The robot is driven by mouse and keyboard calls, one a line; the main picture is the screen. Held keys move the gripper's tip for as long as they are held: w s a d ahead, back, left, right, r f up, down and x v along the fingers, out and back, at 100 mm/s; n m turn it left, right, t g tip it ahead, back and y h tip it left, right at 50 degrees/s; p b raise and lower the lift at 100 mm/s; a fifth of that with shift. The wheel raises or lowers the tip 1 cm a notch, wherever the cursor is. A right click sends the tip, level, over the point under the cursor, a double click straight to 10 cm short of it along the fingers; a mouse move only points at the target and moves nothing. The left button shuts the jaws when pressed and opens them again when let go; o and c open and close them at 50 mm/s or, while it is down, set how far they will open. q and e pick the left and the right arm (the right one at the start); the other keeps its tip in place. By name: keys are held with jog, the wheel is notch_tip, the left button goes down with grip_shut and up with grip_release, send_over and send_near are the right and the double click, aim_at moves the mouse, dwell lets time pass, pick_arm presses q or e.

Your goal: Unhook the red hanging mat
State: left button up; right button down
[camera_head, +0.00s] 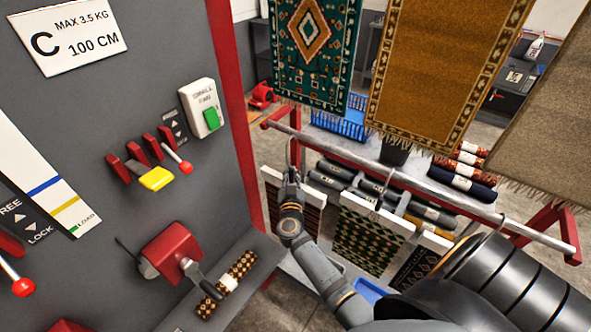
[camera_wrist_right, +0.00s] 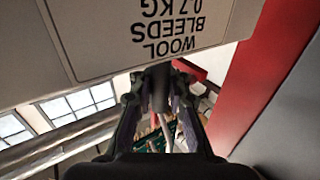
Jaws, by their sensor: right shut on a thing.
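The red patterned mat (camera_head: 313,217) hangs below the rail at its left end, under a white header board (camera_head: 270,176). My right gripper (camera_head: 291,172) is at the top of this board, in front of the mat, and hides part of it. In the right wrist view, the gripper (camera_wrist_right: 160,92) is shut on a dark hanger piece at the edge of a label board (camera_wrist_right: 150,30) reading "WOOL BLEEDS 0.7 KG". I cannot tell whether the hook still rests on the rail (camera_head: 400,178). My left gripper is not in view.
A green patterned mat (camera_head: 362,243) and a dark mat (camera_head: 418,268) hang to the right on the same rail. Large rugs (camera_head: 440,60) hang above and behind. A grey panel (camera_head: 90,120) with levers and a red clamp (camera_head: 172,250) stands close on the left.

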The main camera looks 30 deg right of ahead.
jog(key=s+a, duration=0.2)
jog(key=a, duration=0.4)
jog(key=shift+s+a, duration=0.2)
jog(key=shift+s, duration=0.15)
jog(key=shift+r, duration=0.1)
jog(key=w+d, duration=0.1)
jog(key=d, duration=0.1)
jog(key=w+d, duration=0.1)
jog(key=d, duration=0.2)
jog(key=w+d, duration=0.1)
jog(key=d, duration=0.1)
jog(key=shift+w+d, duration=0.1)
jog(key=shift+d, duration=0.05)
